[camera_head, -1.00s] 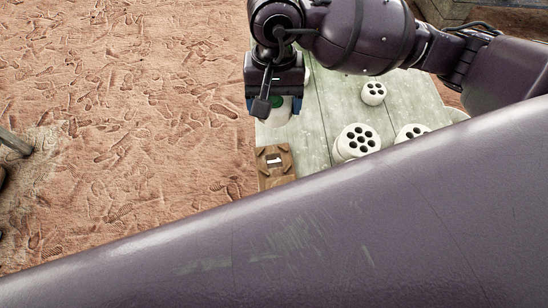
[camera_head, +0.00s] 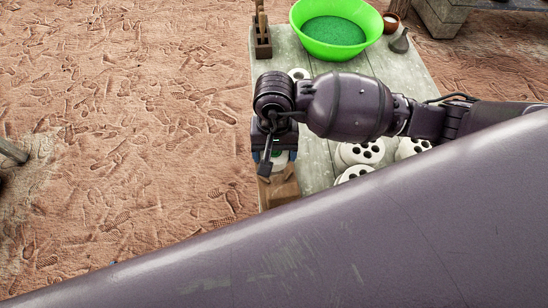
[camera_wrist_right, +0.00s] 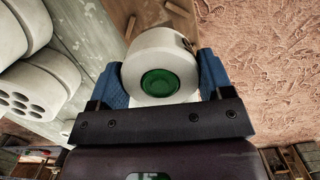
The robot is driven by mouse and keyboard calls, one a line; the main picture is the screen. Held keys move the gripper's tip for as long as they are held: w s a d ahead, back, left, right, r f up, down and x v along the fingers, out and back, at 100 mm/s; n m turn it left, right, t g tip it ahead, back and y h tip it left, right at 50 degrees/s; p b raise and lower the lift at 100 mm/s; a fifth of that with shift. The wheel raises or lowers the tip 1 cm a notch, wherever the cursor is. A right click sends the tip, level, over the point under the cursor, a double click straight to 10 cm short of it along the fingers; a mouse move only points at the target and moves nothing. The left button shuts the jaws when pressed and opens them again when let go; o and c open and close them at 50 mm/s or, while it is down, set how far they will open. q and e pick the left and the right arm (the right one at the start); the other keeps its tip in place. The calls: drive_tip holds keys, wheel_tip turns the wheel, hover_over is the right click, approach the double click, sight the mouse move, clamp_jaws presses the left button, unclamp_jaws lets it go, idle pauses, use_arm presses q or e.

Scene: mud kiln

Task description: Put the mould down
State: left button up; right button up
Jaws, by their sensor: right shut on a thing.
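My right gripper (camera_head: 274,158) is shut on a white, round mould with a green disc in its face. In the right wrist view, the mould (camera_wrist_right: 147,51) sits between the blue fingers of the gripper (camera_wrist_right: 160,80). In the head view, the gripper and wrist hide most of it. The gripper is over the front left of the table (camera_head: 322,168), close to a brown wooden block (camera_head: 283,190). I cannot tell whether the mould touches the block. My left gripper is not in view.
White cylinders with holes (camera_head: 362,151) stand on the table right of the gripper. A green bowl (camera_head: 375,22), a wooden holder (camera_head: 262,48) and a grey flask (camera_head: 399,42) are at the back. Bare trodden ground (camera_head: 120,120) lies left. My own arm covers the foreground.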

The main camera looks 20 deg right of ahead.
sight(274, 159)
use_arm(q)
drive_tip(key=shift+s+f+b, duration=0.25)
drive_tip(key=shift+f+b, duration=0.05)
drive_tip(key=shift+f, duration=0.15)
use_arm(e)
drive_tip(key=shift+f, duration=2.05)
drive_tip(key=shift+f, duration=0.2)
drive_tip(key=o, duration=1.1)
drive_tip(key=shift+c, duration=0.2)
drive_tip(key=shift+r, duration=0.5)
drive_tip(key=r, duration=0.3)
drive_tip(key=w+r+p, duration=0.1)
drive_tip(key=r, duration=0.6)
drive_tip(key=shift+w+d+r, duration=0.15)
drive_tip(key=shift+d+r, duration=0.05)
drive_tip(key=shift+r, duration=0.1)
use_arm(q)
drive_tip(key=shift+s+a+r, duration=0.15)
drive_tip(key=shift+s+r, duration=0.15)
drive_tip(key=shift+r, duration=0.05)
use_arm(e)
drive_tip(key=shift+r, duration=0.4)
